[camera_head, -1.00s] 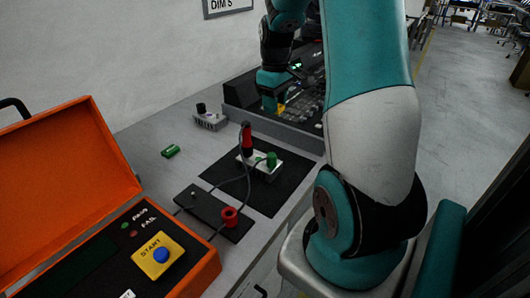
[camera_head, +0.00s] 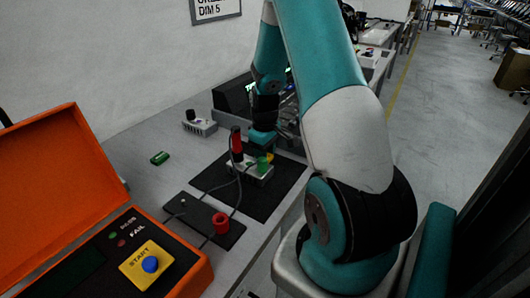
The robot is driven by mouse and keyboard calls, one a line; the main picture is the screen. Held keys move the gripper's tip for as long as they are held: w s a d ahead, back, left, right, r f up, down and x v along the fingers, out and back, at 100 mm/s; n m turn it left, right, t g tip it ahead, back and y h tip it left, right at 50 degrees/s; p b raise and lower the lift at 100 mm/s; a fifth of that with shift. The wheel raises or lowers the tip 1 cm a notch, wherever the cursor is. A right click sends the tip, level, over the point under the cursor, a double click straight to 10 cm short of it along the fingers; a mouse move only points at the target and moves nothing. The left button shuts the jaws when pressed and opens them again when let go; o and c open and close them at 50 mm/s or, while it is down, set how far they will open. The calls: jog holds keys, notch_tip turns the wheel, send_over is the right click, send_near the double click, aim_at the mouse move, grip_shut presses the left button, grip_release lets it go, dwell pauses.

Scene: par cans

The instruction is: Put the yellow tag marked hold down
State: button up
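The yellow tag (camera_head: 269,157) shows as a small yellow patch just below the end of my arm. Its marking cannot be read. My gripper (camera_head: 265,149) points down and appears shut on the tag. It is above or just behind a small white box on a black mat (camera_head: 281,187); I cannot tell whether the tag touches anything. The white box (camera_head: 247,173) carries a green knob or plug (camera_head: 263,164) and an upright red-and-black plug (camera_head: 237,143) with a cable. The fingers are mostly hidden by the wrist.
An open orange case (camera_head: 55,190) with a START button plate stands at lower left. A black strip (camera_head: 196,217) with a red ring socket (camera_head: 222,223) lies before the mat. A green block (camera_head: 160,158) and a grey box (camera_head: 200,127) sit left. The mat's right part is clear.

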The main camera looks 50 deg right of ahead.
jog(key=shift+f, duration=0.1)
jog(key=o, duration=0.9)
notch_tip(320, 180, up, 12)
jog(key=shift+r, duration=0.15)
dwell(0.4)
